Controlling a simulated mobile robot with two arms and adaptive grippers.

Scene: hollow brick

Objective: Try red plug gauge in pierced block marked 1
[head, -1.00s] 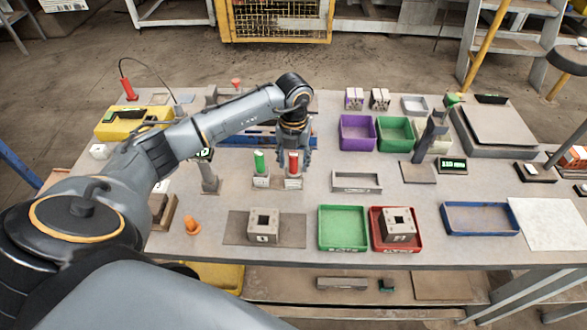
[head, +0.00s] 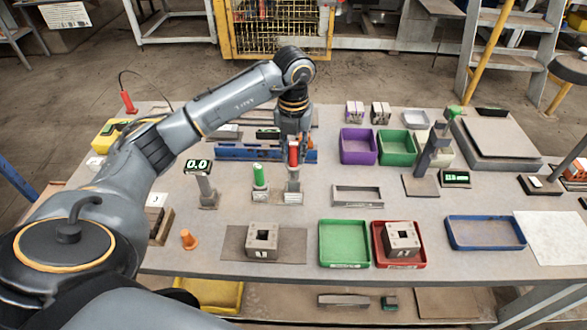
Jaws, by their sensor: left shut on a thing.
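The red plug gauge (head: 293,154) is upright in my left gripper (head: 293,148), which is shut on its red handle. Its grey lower part hangs over a small stand (head: 293,198); I cannot tell whether its tip is clear of the stand. A green plug gauge (head: 258,174) stands upright in its own stand just to the left. A grey pierced block (head: 262,252) with a square hole and a small mark that looks like 1 sits on a dark mat at the front. My right gripper is out of view.
A green tray (head: 343,224) is empty. A red tray (head: 413,261) holds another pierced block (head: 400,236). A grey frame (head: 358,196) lies right of the stands.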

